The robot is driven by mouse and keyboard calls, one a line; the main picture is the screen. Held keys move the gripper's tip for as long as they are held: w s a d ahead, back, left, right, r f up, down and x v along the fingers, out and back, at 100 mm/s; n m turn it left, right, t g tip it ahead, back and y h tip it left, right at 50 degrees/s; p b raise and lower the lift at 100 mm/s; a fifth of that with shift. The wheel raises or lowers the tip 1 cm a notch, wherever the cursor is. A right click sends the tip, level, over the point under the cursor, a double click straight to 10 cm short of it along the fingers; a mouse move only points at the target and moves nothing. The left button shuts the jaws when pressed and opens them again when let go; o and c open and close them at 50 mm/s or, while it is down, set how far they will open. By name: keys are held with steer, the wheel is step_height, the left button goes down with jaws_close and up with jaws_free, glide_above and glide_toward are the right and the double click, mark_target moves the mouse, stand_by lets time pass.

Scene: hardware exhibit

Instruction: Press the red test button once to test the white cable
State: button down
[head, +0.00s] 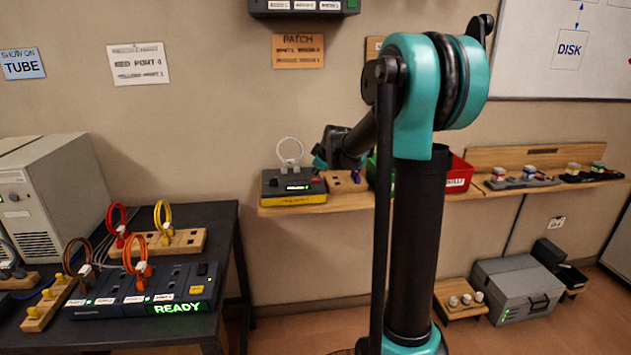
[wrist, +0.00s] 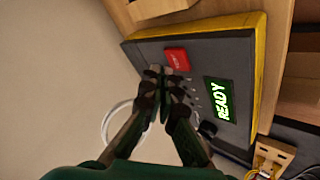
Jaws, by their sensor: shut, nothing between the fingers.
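The cable tester is a dark grey box on a yellow base (head: 290,199); its top fills the middle of the wrist view (wrist: 214,62). The red test button (wrist: 177,60) is on its top face, near the edge. A green display (wrist: 219,100) reads READY. The white cable (head: 290,148) stands as a loop on the tester, and part of it shows behind my fingers in the wrist view (wrist: 108,122). My gripper (wrist: 160,73) is shut and empty, its fingertips right beside the red button. I cannot tell whether they touch it. In the head view the fingertips are hidden.
The tester stands at the left end of a wooden wall shelf (head: 300,209). A wooden block (head: 345,181) and a red bin (head: 460,174) are to its right.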

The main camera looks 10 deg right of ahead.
mark_target(316, 180)
steer(key=shift+f, duration=0.2)
stand_by(0.5)
steer(key=shift+f, duration=0.2)
steer(key=shift+f, duration=0.45)
stand_by(0.7)
steer(key=shift+r, duration=0.85)
steer(key=shift+r, duration=2.5)
